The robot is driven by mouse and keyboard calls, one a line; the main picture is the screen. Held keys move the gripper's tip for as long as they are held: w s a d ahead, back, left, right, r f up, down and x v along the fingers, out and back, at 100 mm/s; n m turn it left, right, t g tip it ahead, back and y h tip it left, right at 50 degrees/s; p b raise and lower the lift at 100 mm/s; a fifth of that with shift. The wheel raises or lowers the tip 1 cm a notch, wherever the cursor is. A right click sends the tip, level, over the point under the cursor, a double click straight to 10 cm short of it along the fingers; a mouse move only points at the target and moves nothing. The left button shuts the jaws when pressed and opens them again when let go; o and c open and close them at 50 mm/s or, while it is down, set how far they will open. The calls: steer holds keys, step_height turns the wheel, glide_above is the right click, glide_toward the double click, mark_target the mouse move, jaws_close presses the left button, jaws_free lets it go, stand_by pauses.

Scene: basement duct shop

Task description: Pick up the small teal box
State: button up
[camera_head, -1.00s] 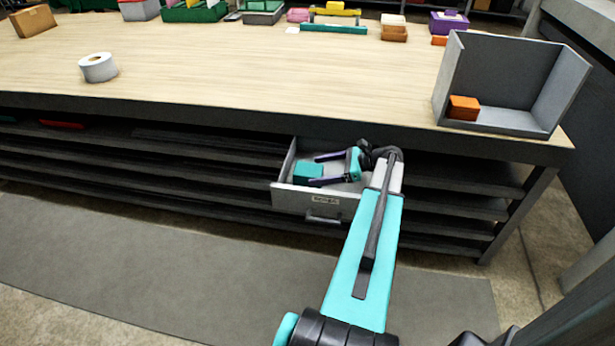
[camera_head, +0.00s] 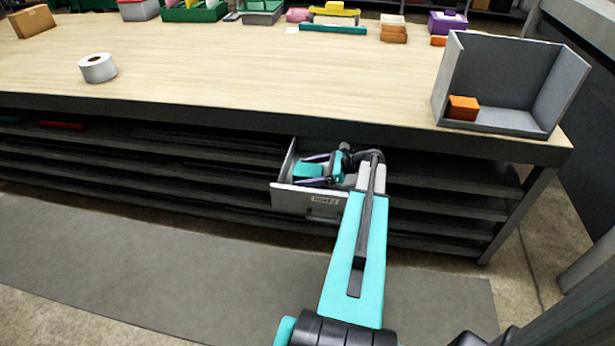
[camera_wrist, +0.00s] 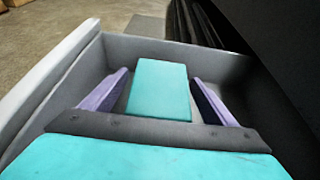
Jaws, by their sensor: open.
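The small teal box (camera_head: 308,170) lies inside the open grey drawer (camera_head: 292,197) under the workbench. In the wrist view the teal box (camera_wrist: 159,88) sits on the drawer floor between the two purple fingers of my gripper (camera_wrist: 158,92). The fingers are open, one on each side of the box, with a gap visible on both sides. In the head view my gripper (camera_head: 314,169) reaches into the drawer from the right, with its fingers around the box. The drawer's right part is hidden behind my arm.
The drawer walls (camera_wrist: 150,48) stand close around my gripper. The workbench top (camera_head: 240,70) overhangs the drawer's back. A grey open bin (camera_head: 505,118) with an orange box (camera_head: 463,108) stands at the bench's right end. A white roll (camera_head: 98,68) lies at left.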

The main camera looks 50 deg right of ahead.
steer(key=shift+x, duration=1.25)
steer(key=shift+c, duration=0.3)
steer(key=c, duration=1.2)
steer(key=shift+r, duration=5)
steer(key=shift+r, duration=0.1)
